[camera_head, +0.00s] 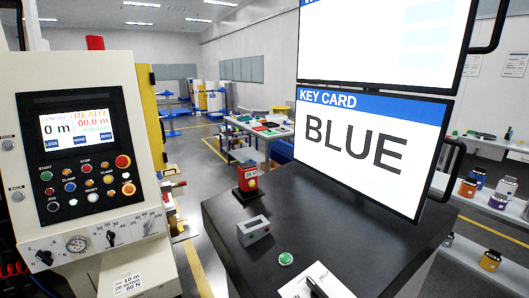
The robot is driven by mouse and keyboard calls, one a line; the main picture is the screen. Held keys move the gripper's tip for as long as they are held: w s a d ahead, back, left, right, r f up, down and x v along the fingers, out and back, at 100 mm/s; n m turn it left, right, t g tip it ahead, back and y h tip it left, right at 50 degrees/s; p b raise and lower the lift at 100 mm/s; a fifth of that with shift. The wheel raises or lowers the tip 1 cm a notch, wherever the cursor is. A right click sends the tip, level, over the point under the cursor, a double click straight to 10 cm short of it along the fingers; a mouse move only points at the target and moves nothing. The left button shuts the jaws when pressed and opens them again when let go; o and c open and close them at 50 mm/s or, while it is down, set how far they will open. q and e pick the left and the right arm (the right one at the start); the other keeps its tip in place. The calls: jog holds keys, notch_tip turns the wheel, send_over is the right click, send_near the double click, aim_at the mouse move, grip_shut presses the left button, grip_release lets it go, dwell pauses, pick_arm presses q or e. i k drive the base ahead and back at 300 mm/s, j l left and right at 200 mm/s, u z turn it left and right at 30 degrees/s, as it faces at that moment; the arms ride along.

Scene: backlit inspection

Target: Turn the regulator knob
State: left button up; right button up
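A machine control panel (85,150) stands at the left. On its lower sloped plate is a black knob (44,258) at the left end, beside a round dial gauge (76,243). Another black pointer knob (111,238) sits in the middle of a printed scale, and a lever-like pointer (148,224) sits at the right on another scale. None of these is legibly labelled as the regulator, so I cannot tell which it is. Neither of my grippers shows in the head view.
A white label (128,284) hangs below the panel. The dark counter (235,215) carries a red device (248,177), a grey box (253,231), a green button (286,259) and a paper (312,281). A monitor (360,148) reading "KEY CARD BLUE" stands behind.

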aim_at(45, 257)
jog(key=u, duration=1.75)
